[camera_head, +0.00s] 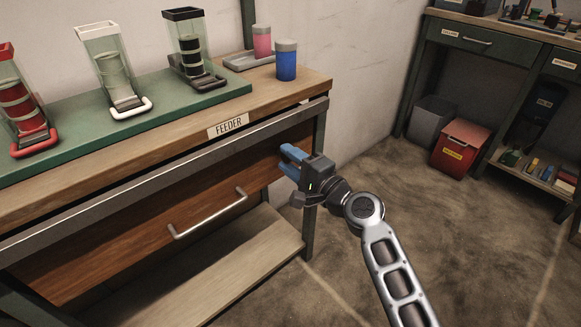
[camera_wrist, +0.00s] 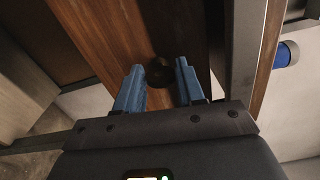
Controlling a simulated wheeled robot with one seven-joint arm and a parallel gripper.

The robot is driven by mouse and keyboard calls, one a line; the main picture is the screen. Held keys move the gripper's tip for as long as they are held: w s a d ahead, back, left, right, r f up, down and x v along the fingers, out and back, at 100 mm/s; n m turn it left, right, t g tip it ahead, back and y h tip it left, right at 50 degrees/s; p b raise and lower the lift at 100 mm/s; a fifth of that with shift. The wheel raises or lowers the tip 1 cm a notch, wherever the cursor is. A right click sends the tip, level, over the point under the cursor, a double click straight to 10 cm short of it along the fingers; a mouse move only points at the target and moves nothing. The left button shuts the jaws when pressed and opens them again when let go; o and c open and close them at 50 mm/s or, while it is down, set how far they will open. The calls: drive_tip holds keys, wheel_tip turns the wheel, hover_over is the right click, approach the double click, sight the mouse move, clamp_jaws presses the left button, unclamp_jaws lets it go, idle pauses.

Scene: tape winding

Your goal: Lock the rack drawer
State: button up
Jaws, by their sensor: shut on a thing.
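The wooden rack drawer (camera_head: 150,235) is under the bench top marked FEEDER and looks closed. A bar handle (camera_head: 207,213) is on its front. My gripper (camera_head: 289,160) is at the right end of the drawer front, right of the handle. In the wrist view a dark round knob or lock (camera_wrist: 160,72) on the wood lies between the blue fingertips of my gripper (camera_wrist: 159,67). My gripper is shut on this knob. In the head view the fingers hide the knob. I cannot tell which way it is turned.
The bench's metal front rail (camera_head: 150,185) runs just above the drawer. A lower shelf (camera_head: 235,262) lies below. Floor to the right is clear up to a red bin (camera_head: 460,146).

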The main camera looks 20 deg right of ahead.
drive_tip(key=shift+f+n+b, duration=0.1)
drive_tip(key=shift+n+b, duration=0.3)
drive_tip(key=shift+n, duration=0.2)
drive_tip(key=o, duration=1)
drive_tip(key=shift+o, duration=0.2)
drive_tip(key=v, duration=0.7)
drive_tip(key=shift+s+p, duration=0.3)
drive_tip(key=shift+s, duration=0.05)
drive_tip(key=shift+d, duration=0.1)
